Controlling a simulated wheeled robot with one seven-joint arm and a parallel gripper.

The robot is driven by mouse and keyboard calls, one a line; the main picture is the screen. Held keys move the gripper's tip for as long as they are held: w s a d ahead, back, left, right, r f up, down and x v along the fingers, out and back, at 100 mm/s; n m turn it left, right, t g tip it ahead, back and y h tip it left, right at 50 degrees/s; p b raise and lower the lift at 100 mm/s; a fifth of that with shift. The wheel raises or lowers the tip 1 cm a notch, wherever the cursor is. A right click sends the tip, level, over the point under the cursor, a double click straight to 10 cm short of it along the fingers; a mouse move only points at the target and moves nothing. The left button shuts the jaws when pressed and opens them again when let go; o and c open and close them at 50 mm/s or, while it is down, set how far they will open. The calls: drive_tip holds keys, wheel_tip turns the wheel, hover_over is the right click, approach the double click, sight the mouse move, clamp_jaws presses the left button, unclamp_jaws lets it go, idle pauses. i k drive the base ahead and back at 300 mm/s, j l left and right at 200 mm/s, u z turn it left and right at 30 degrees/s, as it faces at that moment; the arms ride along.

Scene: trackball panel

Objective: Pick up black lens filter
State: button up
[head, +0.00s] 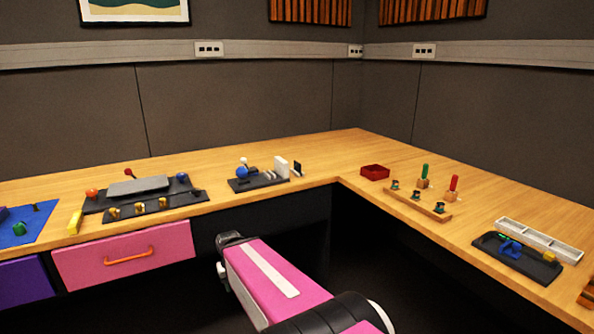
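A small dark upright piece (297,168) stands at the right end of the trackball panel (258,183), beside a white upright block (281,167). It may be the black lens filter, but it is too small to be sure. The panel is dark, lies near the table's front edge, and carries a blue ball (242,172) and several pale upright slats. My pink arm reaches up from the bottom, below and in front of the panel. My gripper's fingers cannot be made out.
To the right are a red tray (375,172), a wooden peg board (418,207) and a grey tray (540,240). Bare table (320,155) lies behind the panel.

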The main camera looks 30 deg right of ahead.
sight(297, 166)
drive_tip(key=j+z, duration=0.15)
drive_tip(key=z, duration=0.55)
